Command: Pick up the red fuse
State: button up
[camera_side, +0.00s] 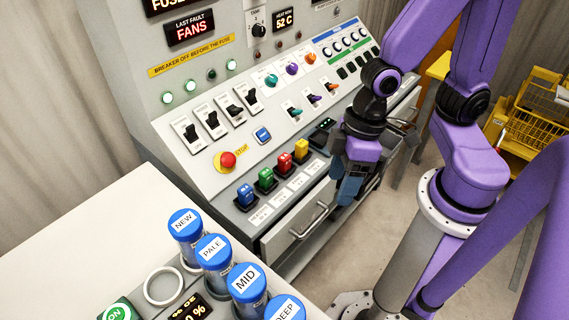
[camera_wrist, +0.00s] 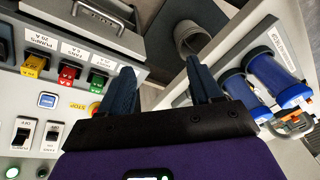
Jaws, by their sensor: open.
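The red fuse (camera_side: 284,163) sits upright in its holder on the lower ledge of the grey control panel, between a green fuse (camera_side: 266,178) and a yellow fuse (camera_side: 301,149). The red fuse also shows at the left of the wrist view (camera_wrist: 68,74). My gripper (camera_side: 347,190) hangs to the right of the fuses in the side view, apart from them and in front of the panel's edge. In the wrist view its two blue fingers (camera_wrist: 160,70) are spread with nothing between them.
A blue fuse (camera_side: 245,195) stands left of the green one. A red stop button (camera_side: 228,159) and rows of switches are above the fuses. A drawer handle (camera_side: 308,219) juts out below. Blue-capped jars (camera_side: 213,252) stand on the white bench at the front.

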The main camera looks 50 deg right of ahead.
jog(key=w+a+f+m+t, duration=0.2)
jog(key=w+a+f+m, duration=0.15)
jog(key=f, duration=0.25)
jog(key=m+t+h, duration=0.3)
jog(key=m+t, duration=0.3)
jog(key=t, duration=0.4)
send_near(288, 161)
jog(key=w+f, duration=0.3)
jog(key=shift+a, duration=0.4)
jog(key=shift+w+d+r+n+t, duration=0.1)
jog(key=shift+d+r+n+t, duration=0.15)
jog(key=shift+d+t, duration=0.25)
jog(key=shift+x, duration=3.75)
jog(key=shift+a, duration=0.1)
jog(key=c, duration=1.1)
